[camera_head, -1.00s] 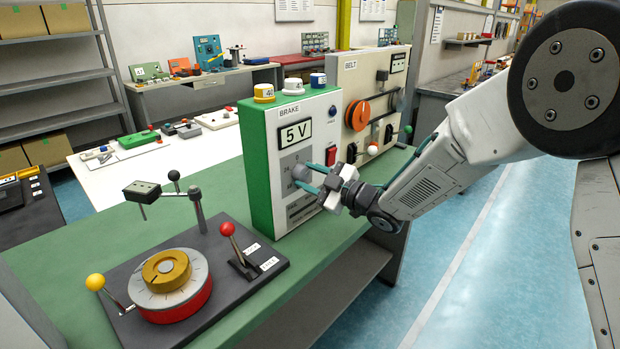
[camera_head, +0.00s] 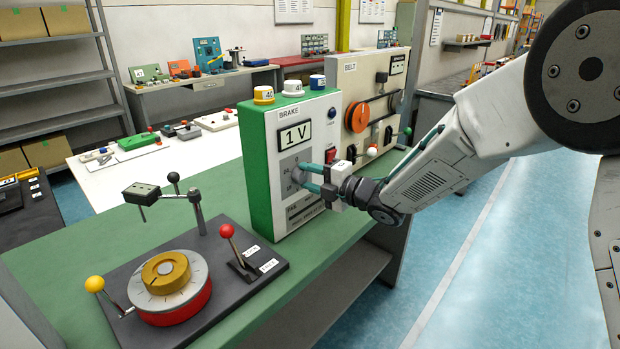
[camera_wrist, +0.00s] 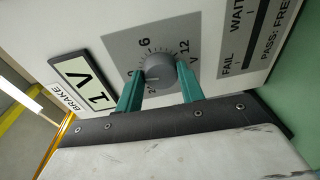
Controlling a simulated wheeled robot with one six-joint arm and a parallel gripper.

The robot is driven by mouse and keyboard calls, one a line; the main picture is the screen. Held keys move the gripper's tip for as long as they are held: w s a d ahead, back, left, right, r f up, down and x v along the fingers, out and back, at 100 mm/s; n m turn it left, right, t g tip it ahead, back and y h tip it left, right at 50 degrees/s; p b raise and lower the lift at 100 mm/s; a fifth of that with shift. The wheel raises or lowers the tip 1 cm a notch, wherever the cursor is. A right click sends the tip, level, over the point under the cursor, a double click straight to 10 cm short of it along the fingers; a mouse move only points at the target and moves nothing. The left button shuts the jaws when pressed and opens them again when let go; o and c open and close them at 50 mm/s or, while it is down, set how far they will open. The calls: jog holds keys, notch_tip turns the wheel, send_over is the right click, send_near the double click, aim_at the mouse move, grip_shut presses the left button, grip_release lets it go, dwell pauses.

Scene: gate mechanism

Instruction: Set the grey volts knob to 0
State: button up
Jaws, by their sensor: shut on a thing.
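The grey volts knob (camera_wrist: 160,72) sits on a grey dial plate with a scale showing 6 and 12, on the front of the BRAKE box (camera_head: 260,180). My gripper (camera_wrist: 160,88) has its two green fingers on either side of the knob, shut on it. In the head view my gripper (camera_head: 302,177) reaches the box from the right and partly hides the knob. The display (camera_head: 295,134) above reads 1 V; it also shows in the wrist view (camera_wrist: 84,84). The exact pointer mark is hard to read.
A red switch (camera_head: 331,155) is close above my gripper on the box. Yellow, white and blue knobs stand on top. The BELT box (camera_head: 350,85) is behind. A turntable device with a red-knobbed lever (camera_head: 227,231) stands at front left. The aisle floor at right is clear.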

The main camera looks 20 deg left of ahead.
jog(key=shift+n, duration=0.8)
jog(key=o, duration=1)
jog(key=v, duration=0.7)
jog(key=shift+d, duration=0.4)
jog(key=shift+s, duration=0.15)
